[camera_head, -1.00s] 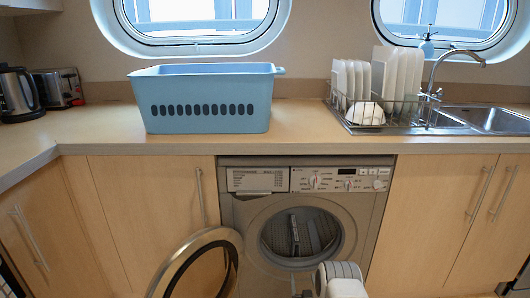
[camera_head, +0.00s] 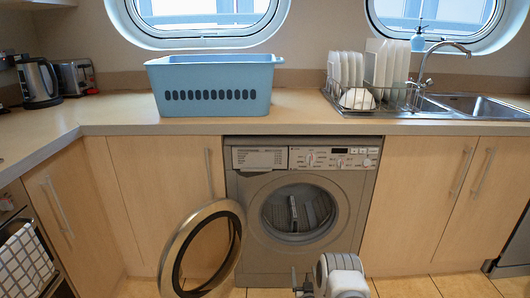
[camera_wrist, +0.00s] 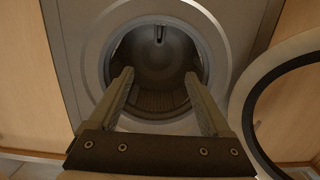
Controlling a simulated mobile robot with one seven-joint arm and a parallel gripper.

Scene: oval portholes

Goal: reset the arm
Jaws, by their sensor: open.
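My gripper (camera_wrist: 157,80) is open and empty in the wrist view, its two fingers apart in front of the washing machine's round drum opening (camera_wrist: 157,65). In the head view part of my arm shows at the bottom, in front of the washing machine (camera_head: 300,262); the fingertips are hard to make out there. The machine's round door (camera_head: 172,255) stands open to the left of the drum opening. The same door also shows at the right of the wrist view (camera_wrist: 240,105). I see no laundry in the drum.
A blue basket (camera_head: 212,98) stands on the counter (camera_head: 120,113) above the machine. A dish rack (camera_head: 385,98) with white dishes and a sink (camera_head: 480,105) are to the right. A kettle (camera_head: 38,82) and a toaster (camera_head: 75,76) are at the left. Tiled floor shows below.

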